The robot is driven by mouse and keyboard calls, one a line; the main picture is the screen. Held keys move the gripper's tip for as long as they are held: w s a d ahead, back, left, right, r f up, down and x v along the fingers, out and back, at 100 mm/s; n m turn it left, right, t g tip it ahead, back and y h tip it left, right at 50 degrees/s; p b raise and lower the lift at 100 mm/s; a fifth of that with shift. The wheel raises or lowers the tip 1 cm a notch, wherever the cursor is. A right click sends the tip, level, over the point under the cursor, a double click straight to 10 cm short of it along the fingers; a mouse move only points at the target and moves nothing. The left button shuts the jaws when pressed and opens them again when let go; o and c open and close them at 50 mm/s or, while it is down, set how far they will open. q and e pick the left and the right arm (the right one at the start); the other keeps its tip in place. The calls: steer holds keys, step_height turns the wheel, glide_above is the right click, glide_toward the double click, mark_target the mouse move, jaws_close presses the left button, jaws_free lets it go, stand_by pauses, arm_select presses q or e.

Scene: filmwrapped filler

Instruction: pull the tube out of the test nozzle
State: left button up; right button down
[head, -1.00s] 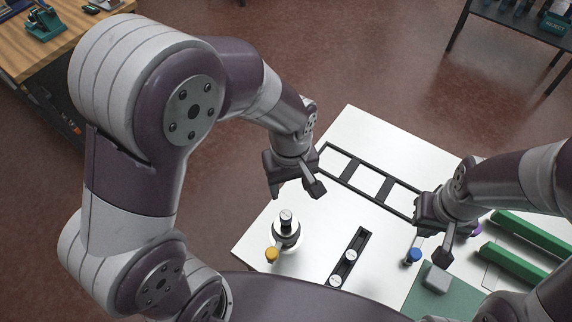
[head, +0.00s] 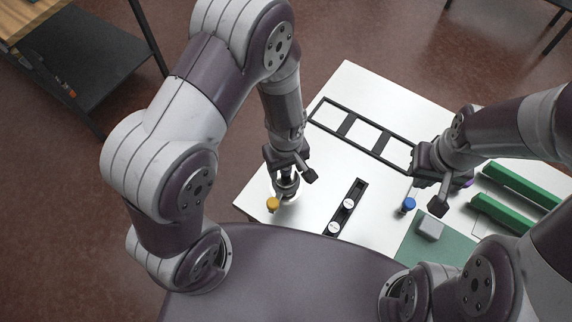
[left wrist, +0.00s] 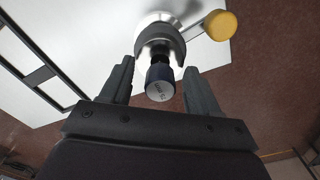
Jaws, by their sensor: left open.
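The test nozzle (left wrist: 162,38) stands on the white table near its left corner, a pale round base with a dark grey collar and a yellow knob on a side arm. The tube (left wrist: 160,86), dark with a labelled pale end, stands up from the collar. My left gripper (left wrist: 159,68) is open, its fingers on either side of the tube with gaps to both. In the head view my left gripper (head: 289,170) is above the nozzle (head: 286,189) and hides most of the tube. My right gripper (head: 440,190) hangs over the table's right part; its jaw opening is unclear.
A black rack (head: 346,208) with white-topped pieces lies right of the nozzle. A black frame (head: 362,134) lies behind. A blue-capped item (head: 409,205), a grey block (head: 430,229) on a green mat (head: 452,243) and green bars (head: 519,185) are at right.

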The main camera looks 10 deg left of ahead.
arm_select(q)
steer(key=shift+w, duration=0.1)
steer(key=shift+c, duration=0.5)
steer(key=c, duration=1)
steer(key=o, duration=0.4)
steer(key=shift+c, duration=0.2)
jaws_close()
steer(key=shift+r, duration=0.1)
steer(key=shift+r+p, duration=0.95)
steer(key=shift+p, duration=0.1)
step_height(320, 180, up, 9)
steer(key=p, duration=0.8)
steer(key=shift+r, duration=0.2)
